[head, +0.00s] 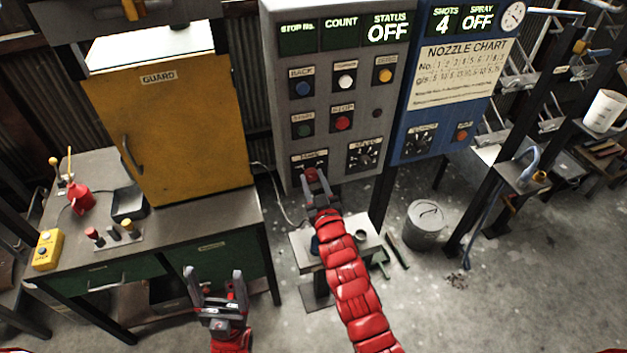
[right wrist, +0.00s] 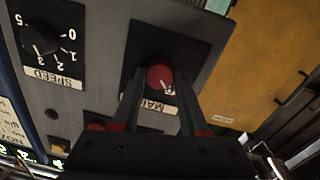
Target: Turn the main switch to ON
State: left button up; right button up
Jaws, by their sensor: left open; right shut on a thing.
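The main switch is a red round knob (right wrist: 158,73) on a black plate at the lower left of the grey control panel (head: 284,160). Its MAIN label (right wrist: 153,105) appears upside down and partly covered in the right wrist view. My right gripper (head: 312,180) is at the switch, with its two fingers on either side of the knob, shut on it. In the head view the gripper hides most of the knob. The STATUS display (head: 388,31) reads OFF. My left gripper (head: 213,284) is open and empty, low in front of the bench.
The SPEED dial (head: 365,154) sits right of the switch, with buttons above. A blue panel (head: 418,138) stands further right. A yellow guard cabinet (head: 170,120) stands on the bench at left. A small table (head: 370,243) and a bin (head: 426,225) are below.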

grip_shut()
jog(key=shift+f+m+b, duration=0.2)
jog(key=shift+m+b, duration=0.5)
jog(key=shift+b, duration=0.25)
jog(key=m+b, duration=0.5)
jog(key=shift+d+b, duration=0.15)
jog(key=shift+b, duration=0.15)
jog(key=m+b, duration=0.1)
jog(key=m, duration=0.1)
jog(key=shift+m+b, duration=0.35)
jog(key=shift+m, duration=0.05)
jog(key=m+b, duration=0.1)
jog(key=m, duration=0.2)
jog(key=shift+r+g, duration=0.1)
jog(key=shift+g, duration=0.3)
jog(key=m, duration=0.5)
jog(key=shift+r+y, duration=0.1)
jog(key=shift+y, duration=0.3)
